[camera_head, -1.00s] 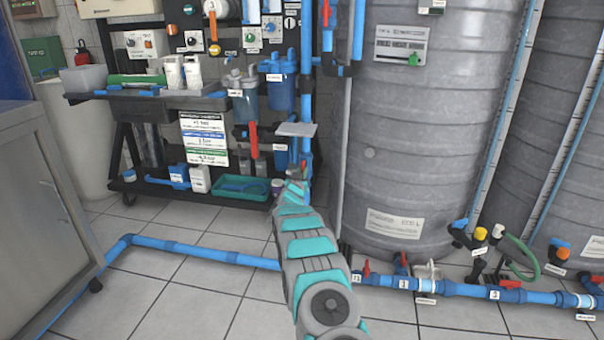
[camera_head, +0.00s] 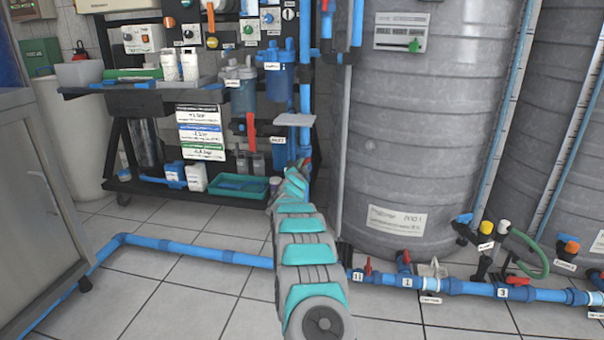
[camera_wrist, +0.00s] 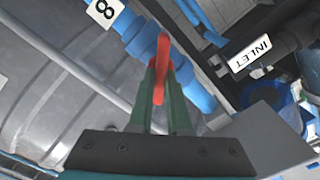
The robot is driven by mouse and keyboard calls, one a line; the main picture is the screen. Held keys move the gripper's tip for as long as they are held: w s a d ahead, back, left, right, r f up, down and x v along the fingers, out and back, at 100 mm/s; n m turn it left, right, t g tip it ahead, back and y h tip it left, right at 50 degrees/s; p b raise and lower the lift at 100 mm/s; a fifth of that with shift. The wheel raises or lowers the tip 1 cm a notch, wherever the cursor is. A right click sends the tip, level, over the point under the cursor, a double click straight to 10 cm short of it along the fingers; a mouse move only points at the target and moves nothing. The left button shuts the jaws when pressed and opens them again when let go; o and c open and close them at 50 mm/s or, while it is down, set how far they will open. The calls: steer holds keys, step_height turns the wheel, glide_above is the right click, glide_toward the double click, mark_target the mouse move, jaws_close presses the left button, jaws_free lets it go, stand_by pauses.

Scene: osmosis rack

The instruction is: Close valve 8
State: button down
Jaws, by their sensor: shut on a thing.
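Valve 8 is a blue valve body (camera_wrist: 142,42) with a red handle (camera_wrist: 162,50), on a blue pipe running diagonally in the wrist view. A white label reading 8 (camera_wrist: 103,10) is on the pipe beside it. My gripper (camera_wrist: 160,75) has green fingers, shut on the red handle. In the head view my arm reaches forward to the vertical blue pipe (camera_head: 305,85) left of the large grey tank. A small bit of red handle (camera_head: 308,162) shows there by the arm's end; my fingers are mostly hidden.
The grey tank (camera_head: 415,130) stands close right of my arm. A black rack (camera_head: 130,90) with filters and another red handle (camera_head: 251,131) is at left. A blue floor pipe (camera_head: 200,250) crosses the tiles. A metal cabinet (camera_head: 45,210) stands at far left. The INLET label (camera_wrist: 250,55) is nearby.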

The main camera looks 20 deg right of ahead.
steer(key=m, duration=0.2)
steer(key=m+b, duration=0.1)
steer(key=m, duration=0.2)
steer(key=m+b, duration=0.1)
steer(key=m, duration=0.1)
steer(key=shift+d+f+m, duration=0.1)
steer(key=shift+f+m, duration=0.25)
steer(key=shift+m, duration=0.05)
stand_by(0.4)
steer(key=c, duration=0.9)
jaws_free()
steer(key=shift+o, duration=0.2)
steer(key=shift+s, duration=0.15)
steer(key=v, duration=0.7)
steer(key=shift+s+a, duration=0.25)
